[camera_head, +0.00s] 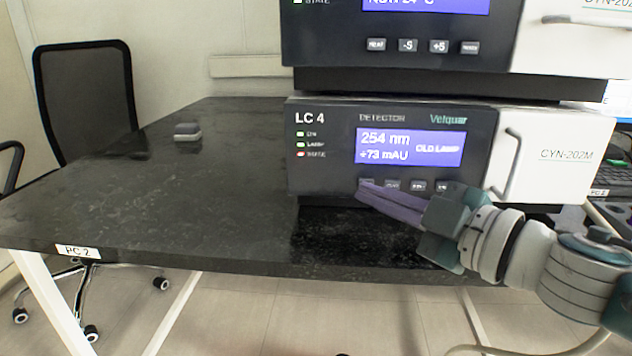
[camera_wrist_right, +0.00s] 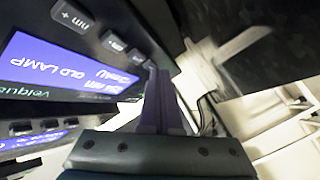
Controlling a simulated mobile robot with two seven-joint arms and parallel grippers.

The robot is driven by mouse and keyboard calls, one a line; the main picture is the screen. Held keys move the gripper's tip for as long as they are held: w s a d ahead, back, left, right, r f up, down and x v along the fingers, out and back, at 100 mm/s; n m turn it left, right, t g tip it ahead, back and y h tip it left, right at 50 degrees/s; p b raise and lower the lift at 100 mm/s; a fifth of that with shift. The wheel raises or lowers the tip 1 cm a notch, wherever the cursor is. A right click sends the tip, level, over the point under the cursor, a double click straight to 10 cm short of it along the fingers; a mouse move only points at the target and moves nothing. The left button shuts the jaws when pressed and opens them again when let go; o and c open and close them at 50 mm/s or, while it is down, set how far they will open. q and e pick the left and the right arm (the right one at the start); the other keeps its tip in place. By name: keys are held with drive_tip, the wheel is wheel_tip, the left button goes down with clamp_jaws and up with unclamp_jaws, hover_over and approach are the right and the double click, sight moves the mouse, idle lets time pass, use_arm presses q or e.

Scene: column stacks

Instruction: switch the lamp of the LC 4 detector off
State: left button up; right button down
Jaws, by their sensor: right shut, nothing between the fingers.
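The LC 4 detector (camera_head: 392,150) stands on the black bench, with a lit blue display (camera_head: 410,147) reading 254 nm, +73 mAU and OLD LAMP. Two small green lights and one reddish light show at its left. A row of buttons (camera_head: 418,186) runs below the display. My right gripper (camera_head: 360,189) is shut and empty, its fingertips at the leftmost button, which they partly hide; I cannot tell whether they touch it. In the right wrist view the fingers (camera_wrist_right: 162,75) point toward the end of the button row, and the display (camera_wrist_right: 60,70) appears upside down. My left gripper is out of view.
Another instrument (camera_head: 400,40) sits stacked above the detector, with its own buttons. A white door with a handle (camera_head: 508,163) is at the detector's right. A small grey object (camera_head: 187,131) lies on the bench (camera_head: 180,200), whose left part is mostly clear. A chair stands behind.

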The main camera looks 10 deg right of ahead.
drive_tip(key=shift+w, duration=0.2)
idle(0.3)
drive_tip(key=shift+s, duration=0.1)
drive_tip(key=shift+s+r+p, duration=0.1)
drive_tip(key=shift+s+p, duration=0.2)
drive_tip(key=shift+s, duration=0.05)
drive_tip(key=shift+s+a, duration=0.15)
drive_tip(key=shift+s, duration=0.2)
drive_tip(key=shift+s, duration=0.1)
